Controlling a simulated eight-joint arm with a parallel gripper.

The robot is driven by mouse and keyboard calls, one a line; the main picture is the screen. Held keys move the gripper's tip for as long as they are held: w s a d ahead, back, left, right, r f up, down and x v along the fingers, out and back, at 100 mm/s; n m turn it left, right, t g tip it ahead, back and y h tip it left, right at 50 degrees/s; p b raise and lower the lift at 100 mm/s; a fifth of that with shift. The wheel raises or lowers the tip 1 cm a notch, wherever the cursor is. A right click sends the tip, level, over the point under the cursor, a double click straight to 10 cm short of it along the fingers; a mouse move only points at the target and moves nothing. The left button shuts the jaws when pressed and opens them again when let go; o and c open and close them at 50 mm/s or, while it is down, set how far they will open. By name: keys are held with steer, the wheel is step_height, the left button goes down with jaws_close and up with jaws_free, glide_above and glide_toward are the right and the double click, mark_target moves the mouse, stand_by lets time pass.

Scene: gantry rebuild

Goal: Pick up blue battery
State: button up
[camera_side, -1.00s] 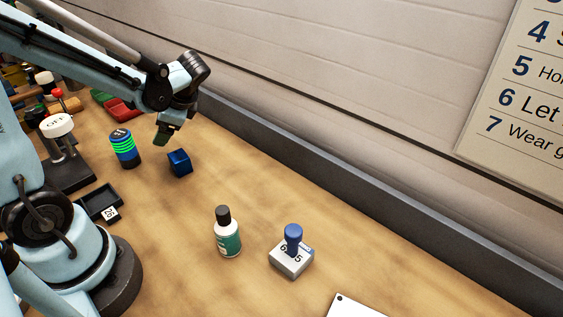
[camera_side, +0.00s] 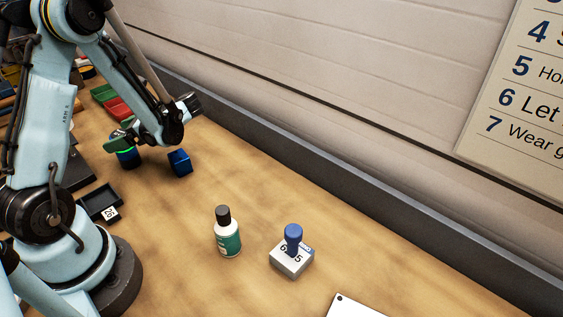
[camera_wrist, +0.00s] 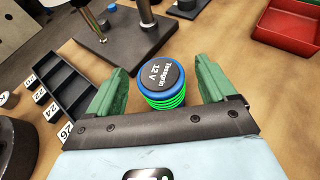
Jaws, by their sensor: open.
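The blue battery (camera_wrist: 160,79) stands upright on the wooden bench, with a dark top marked "12 V" and glowing green rings. In the wrist view it is between the two green fingers of my gripper (camera_wrist: 163,85), with a visible gap on each side. My gripper is open and holds nothing. In the side view my gripper (camera_side: 122,144) hangs over the battery (camera_side: 128,159) and hides its upper part; only some of the blue lower body shows.
A dark blue cube (camera_side: 180,163) is close right of the battery.

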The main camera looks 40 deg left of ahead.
steer(key=shift+x, duration=1.55)
steer(key=c, duration=1.2)
steer(key=shift+c, duration=0.7)
steer(key=shift+r, duration=0.2)
